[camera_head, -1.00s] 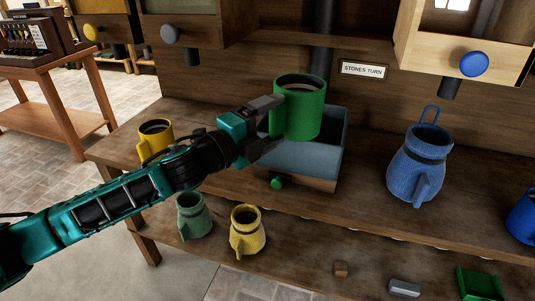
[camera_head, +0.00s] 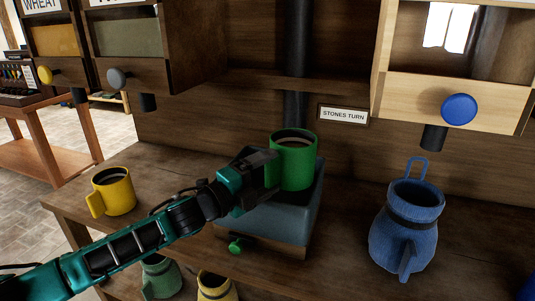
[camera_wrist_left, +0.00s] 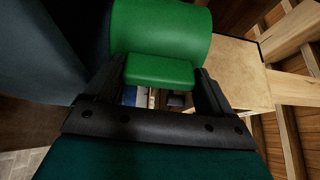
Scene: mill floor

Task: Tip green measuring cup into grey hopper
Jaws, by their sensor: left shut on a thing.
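The green measuring cup (camera_head: 293,166) is upright, its open mouth facing up, in front of and over the grey hopper (camera_head: 275,222) in the head view. My left gripper (camera_head: 266,167) is shut on the cup's handle from the left. In the left wrist view the handle (camera_wrist_left: 160,70) sits between the two fingers, with the cup's wall (camera_wrist_left: 162,30) beyond it. The cup hides part of the hopper's opening. I cannot tell what the cup holds. My right gripper is not in view.
A yellow cup (camera_head: 114,192) stands at the bench's left, and a blue jug (camera_head: 406,230) at the right. A green knob (camera_head: 236,246) is on the hopper's front. A wooden bin with a blue knob (camera_head: 458,109) hangs upper right. A dark pipe (camera_head: 295,75) runs behind the cup.

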